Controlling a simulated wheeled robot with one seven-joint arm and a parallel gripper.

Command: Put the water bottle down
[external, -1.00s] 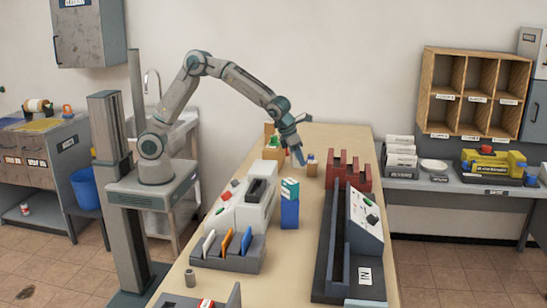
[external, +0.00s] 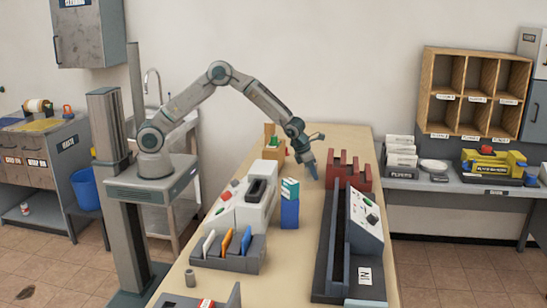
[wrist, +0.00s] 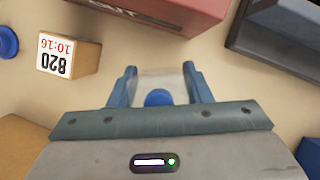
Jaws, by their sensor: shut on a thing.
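My gripper (wrist: 160,70) is shut on the water bottle (wrist: 160,84), which looks clear with a blue cap (wrist: 158,97) between the two blue fingers. The wrist view looks down past it at the tan tabletop (wrist: 215,75). In the external view my gripper (external: 309,166) points down over the table's far part, just left of the red rack (external: 348,177). The bottle cannot be made out there. Whether its base touches the table cannot be told.
A small brown block labelled 820 10:16 (wrist: 68,55) stands left of the fingers, with a blue round thing (wrist: 6,42) beyond. The red rack's edge (wrist: 165,12) lies above, and a dark tray (wrist: 285,30) at upper right. Bare tabletop surrounds the fingers.

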